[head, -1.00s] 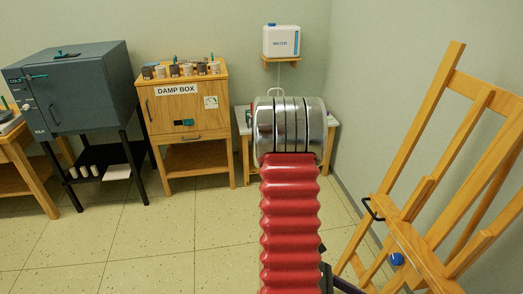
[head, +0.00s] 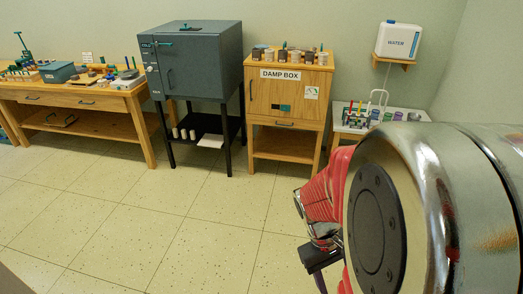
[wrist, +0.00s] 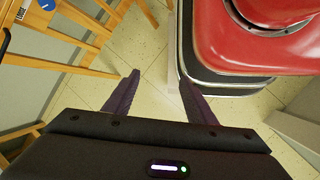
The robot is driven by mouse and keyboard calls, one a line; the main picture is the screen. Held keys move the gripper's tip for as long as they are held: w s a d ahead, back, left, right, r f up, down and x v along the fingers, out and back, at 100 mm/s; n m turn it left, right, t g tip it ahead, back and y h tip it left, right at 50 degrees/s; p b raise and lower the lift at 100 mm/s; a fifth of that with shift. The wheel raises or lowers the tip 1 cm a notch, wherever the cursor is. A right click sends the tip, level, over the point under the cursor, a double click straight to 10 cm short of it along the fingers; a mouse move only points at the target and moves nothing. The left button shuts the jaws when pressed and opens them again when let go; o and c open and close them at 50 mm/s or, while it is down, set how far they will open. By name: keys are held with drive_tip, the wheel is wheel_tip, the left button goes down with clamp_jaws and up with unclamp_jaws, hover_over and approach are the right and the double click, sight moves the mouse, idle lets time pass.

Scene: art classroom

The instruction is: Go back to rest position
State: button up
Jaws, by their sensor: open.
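My gripper (wrist: 158,82) shows in the wrist view with its two dark purple fingers apart and nothing between them. Speckled floor tiles show below the gap. In the head view my folded arm, with its chrome joint and red sleeve, fills the lower right.
The damp box (head: 288,105), kiln (head: 190,68), workbench (head: 75,99) and white side table (head: 405,115) line the wall. The floor (head: 170,235) at left is clear.

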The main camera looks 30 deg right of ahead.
drive_tip(key=w+a+r+n+t+y, duration=0.1)
drive_tip(key=w+a+r+t, duration=0.4)
drive_tip(key=a+r, duration=0.4)
drive_tip(key=w+a+r+n+t, duration=0.1)
drive_tip(key=w+a+r+t, duration=0.3)
drive_tip(key=a+r, duration=0.5)
drive_tip(key=shift+w+a+r+t+y, duration=0.15)
drive_tip(key=shift+w+a+t+y, duration=0.2)
drive_tip(key=shift+w, duration=0.4)
drive_tip(key=shift+d, duration=0.1)
drive_tip(key=shift+c, duration=0.2)
